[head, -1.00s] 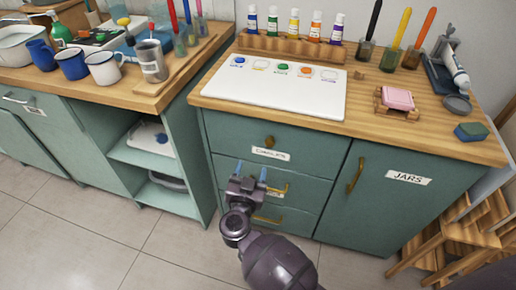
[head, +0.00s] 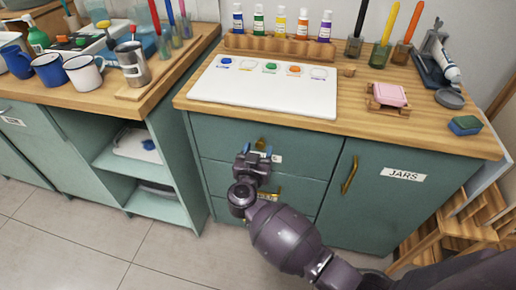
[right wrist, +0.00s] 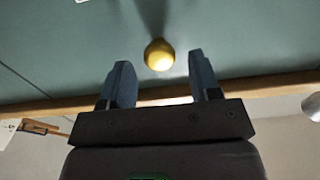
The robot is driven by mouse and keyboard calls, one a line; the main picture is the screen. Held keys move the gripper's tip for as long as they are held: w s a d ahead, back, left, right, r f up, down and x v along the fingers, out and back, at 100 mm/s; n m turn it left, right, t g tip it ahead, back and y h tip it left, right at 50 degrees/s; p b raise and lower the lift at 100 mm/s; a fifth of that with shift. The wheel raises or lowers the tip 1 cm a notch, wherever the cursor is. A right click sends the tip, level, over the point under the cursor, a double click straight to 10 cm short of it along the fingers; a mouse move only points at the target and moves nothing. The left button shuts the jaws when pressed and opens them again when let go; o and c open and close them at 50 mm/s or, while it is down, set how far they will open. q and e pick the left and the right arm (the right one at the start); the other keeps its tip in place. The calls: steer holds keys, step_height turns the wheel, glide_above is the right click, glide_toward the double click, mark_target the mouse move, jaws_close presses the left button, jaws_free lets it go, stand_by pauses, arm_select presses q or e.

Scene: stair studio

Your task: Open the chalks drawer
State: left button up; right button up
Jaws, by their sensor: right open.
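The top drawer (head: 222,141) of the green cabinet is shut. Its white label (head: 277,158) is partly covered by my gripper; earlier, its small lettering starts with a C. A brass knob (head: 260,143) sits on this drawer. My right gripper (head: 259,152) is open in front of the drawer, at the knob. In the right wrist view the round knob (right wrist: 159,54) shows between and just beyond the two spread fingertips, with no finger visibly closed on it. My left gripper is out of view.
Lower drawers with a brass handle (head: 268,191) are partly hidden behind my right arm. The JARS door (head: 375,195) is shut on the right. Paint bottles, a white palette (head: 262,90) and brush jars stand on the wooden top above. An open shelf unit (head: 150,170) is on the left.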

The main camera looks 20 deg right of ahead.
steer(key=shift+w+d, duration=0.35)
steer(key=shift+w, duration=0.15)
steer(key=shift+c, duration=0.4)
jaws_close()
